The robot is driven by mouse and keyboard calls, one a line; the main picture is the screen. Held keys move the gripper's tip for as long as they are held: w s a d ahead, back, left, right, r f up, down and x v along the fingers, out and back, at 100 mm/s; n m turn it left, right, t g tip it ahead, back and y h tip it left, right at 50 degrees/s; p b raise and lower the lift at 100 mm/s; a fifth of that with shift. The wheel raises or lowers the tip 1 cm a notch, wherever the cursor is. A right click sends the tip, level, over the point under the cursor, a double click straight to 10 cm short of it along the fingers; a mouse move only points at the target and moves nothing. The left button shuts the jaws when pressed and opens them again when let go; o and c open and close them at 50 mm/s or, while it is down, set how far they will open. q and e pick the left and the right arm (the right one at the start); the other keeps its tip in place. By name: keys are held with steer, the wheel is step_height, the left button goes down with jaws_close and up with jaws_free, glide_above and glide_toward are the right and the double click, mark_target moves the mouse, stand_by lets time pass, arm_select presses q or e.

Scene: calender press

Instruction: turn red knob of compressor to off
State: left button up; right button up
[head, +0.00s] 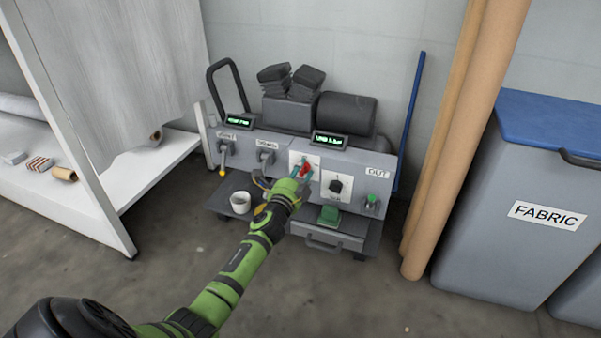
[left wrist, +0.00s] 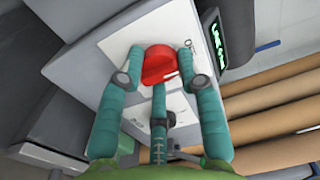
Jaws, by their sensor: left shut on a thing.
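The compressor (head: 330,230) is a grey unit on a low dark cart against the back wall. Its red knob (head: 306,169) sits on a white plate on the front panel. My left gripper (head: 300,175) reaches the knob from the front and is shut on it. In the left wrist view the red knob (left wrist: 158,65) is between the teal fingers of the gripper (left wrist: 160,70), which cover its sides. My right gripper is not in view.
A black knob (head: 336,186) is just right of the red one, with a green fitting (head: 371,202) further right. A white cup (head: 240,202) stands on the cart. Brown rolls (head: 450,150) and a FABRIC bin (head: 520,235) stand right. Floor in front is clear.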

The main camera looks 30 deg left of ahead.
arm_select(q)
steer(key=shift+d, duration=0.15)
steer(key=o, duration=1.1)
steer(key=shift+o, duration=0.2)
step_height(320, 180, up, 10)
